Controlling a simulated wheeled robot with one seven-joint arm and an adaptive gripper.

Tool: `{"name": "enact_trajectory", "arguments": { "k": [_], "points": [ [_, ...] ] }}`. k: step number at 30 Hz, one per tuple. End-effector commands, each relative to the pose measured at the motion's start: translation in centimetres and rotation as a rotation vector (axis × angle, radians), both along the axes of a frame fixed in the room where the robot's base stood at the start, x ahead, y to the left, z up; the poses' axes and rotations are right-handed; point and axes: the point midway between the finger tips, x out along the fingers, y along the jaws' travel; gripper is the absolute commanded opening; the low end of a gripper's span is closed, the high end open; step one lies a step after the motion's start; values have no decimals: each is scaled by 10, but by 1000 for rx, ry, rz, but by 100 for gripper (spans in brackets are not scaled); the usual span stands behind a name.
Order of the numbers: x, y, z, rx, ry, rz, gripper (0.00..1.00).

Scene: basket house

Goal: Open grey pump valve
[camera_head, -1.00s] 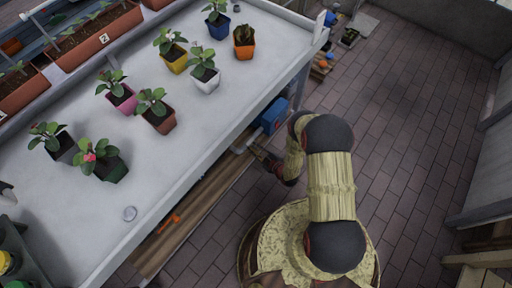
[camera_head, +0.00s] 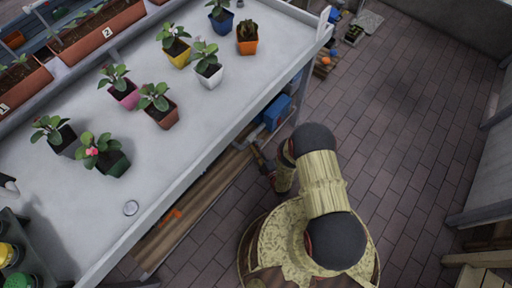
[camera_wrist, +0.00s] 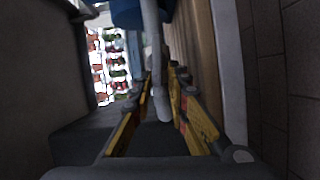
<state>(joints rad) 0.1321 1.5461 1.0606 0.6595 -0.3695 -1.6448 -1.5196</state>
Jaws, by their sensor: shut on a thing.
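The blue pump (camera_head: 276,113) sits under the long table on a low shelf; part of it also shows at the top of the wrist view (camera_wrist: 126,13). A grey bar, likely the pump's valve handle (camera_wrist: 153,48), runs down from near the blue body in the wrist view. My gripper (camera_wrist: 161,84), with yellow-and-dark fingers, is shut on this bar, one finger on each side. In the head view my gripper (camera_head: 262,159) is small and dark beside the shelf, just below the pump. The exact contact and the valve's angle are hard to make out.
The grey-white table (camera_head: 190,120) with several potted plants overhangs the pump area. Wooden planks (camera_head: 200,200) with an orange tool (camera_head: 172,216) lie on the low shelf. A wooden item (camera_head: 482,262) stands bottom right.

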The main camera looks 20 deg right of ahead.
Motion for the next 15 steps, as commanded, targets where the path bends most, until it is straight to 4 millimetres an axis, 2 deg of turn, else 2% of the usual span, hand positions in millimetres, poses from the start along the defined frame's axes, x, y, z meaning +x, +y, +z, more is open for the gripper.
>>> {"name": "enact_trajectory", "arguments": {
  "k": [1,15],
  "points": [
    [4,-3,4,-18,-27,-6,0],
    [5,-2,3,-97,-87,-4,0]
  ]
}}
